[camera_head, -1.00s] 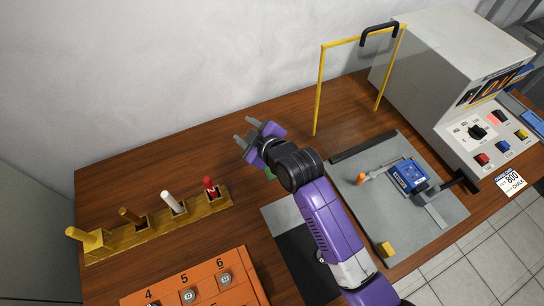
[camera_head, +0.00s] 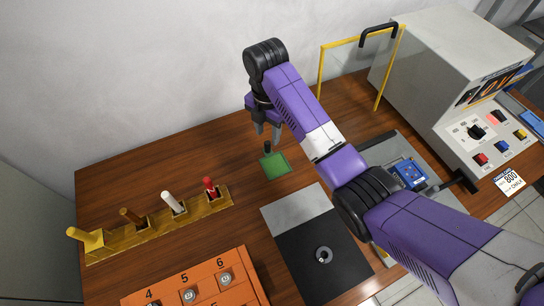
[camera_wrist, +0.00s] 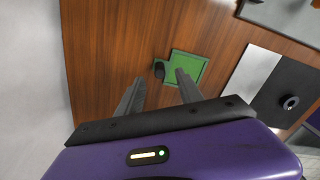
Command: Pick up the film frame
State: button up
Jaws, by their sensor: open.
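The film frame, a small green square plate (camera_head: 275,167) with a black upright handle (camera_head: 267,147) at its back edge, lies on the wooden table. My gripper (camera_head: 268,133) is open, points down and is just above the handle in the head view. In the wrist view, the green plate (camera_wrist: 188,66) lies beyond the right fingertip, which covers a little of it. The black handle (camera_wrist: 158,71) shows between the two fingers there. The fingers hold nothing, and I see no clear contact.
A wooden rack (camera_head: 155,222) with several coloured pegs and an orange numbered box (camera_head: 200,285) stand at left. A black-and-grey plate (camera_head: 305,250) with a ring lies in front. A yellow-edged upright panel (camera_head: 318,85) and a grey machine (camera_head: 450,60) stand at right.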

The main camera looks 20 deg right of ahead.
aim_at(267, 142)
jog(key=shift+a+f+p, duration=0.1)
jog(key=shift+f+p, duration=0.5)
jog(key=shift+f, duration=2.5)
grip_shut()
